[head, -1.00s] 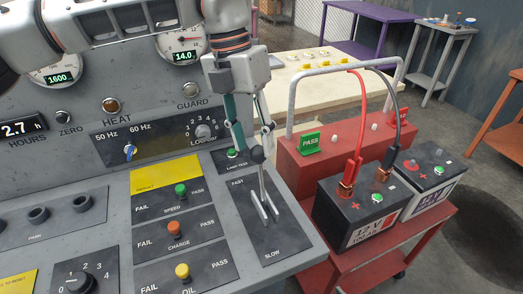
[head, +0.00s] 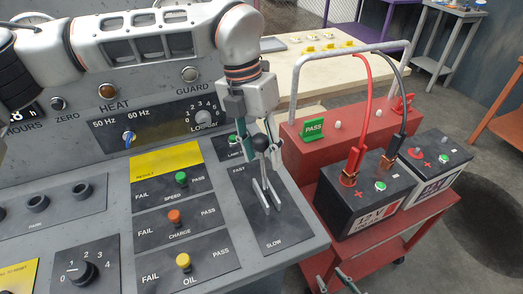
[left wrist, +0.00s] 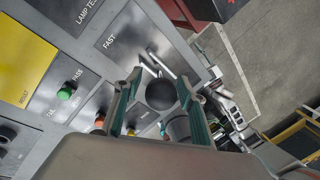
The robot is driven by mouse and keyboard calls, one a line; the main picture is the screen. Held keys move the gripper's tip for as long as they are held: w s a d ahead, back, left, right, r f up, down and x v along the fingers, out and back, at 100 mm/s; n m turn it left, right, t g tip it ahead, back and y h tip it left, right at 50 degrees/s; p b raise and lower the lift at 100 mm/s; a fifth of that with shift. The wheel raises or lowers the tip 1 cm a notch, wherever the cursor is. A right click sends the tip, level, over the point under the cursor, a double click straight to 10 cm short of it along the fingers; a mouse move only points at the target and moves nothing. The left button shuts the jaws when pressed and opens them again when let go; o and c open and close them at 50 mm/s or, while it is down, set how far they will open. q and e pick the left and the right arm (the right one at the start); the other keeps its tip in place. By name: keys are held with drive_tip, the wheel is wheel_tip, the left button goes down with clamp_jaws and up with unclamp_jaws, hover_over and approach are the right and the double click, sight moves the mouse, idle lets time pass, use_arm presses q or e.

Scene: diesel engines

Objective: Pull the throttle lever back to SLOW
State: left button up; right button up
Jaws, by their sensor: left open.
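The throttle lever has a dark ball knob (head: 261,143) on a metal rod that rises from a slotted plate (head: 285,222) marked FAST at its far end and SLOW at its near end. My left gripper (head: 260,148) is open, with its green-padded fingers on either side of the knob. In the left wrist view the knob (left wrist: 161,94) sits between the two fingers, with gaps visible on both sides. My right gripper (head: 334,281) shows only its tips at the bottom edge, apart and empty, in front of the red cart.
Left of the lever plate are green (head: 181,178), orange (head: 175,216) and yellow (head: 183,261) knobs. Right of the console, a red cart (head: 425,213) carries batteries and a red tester with a tube handle (head: 300,75).

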drive_tip(key=shift+w+r, duration=0.1)
use_arm(q)
drive_tip(key=shift+c, duration=1)
clamp_jaws()
use_arm(e)
drive_tip(key=shift+r, duration=0.1)
use_arm(q)
drive_tip(key=shift+d+r, duration=0.1)
drive_tip(key=shift+r, duration=0.1)
use_arm(e)
drive_tip(key=shift+f, duration=0.25)
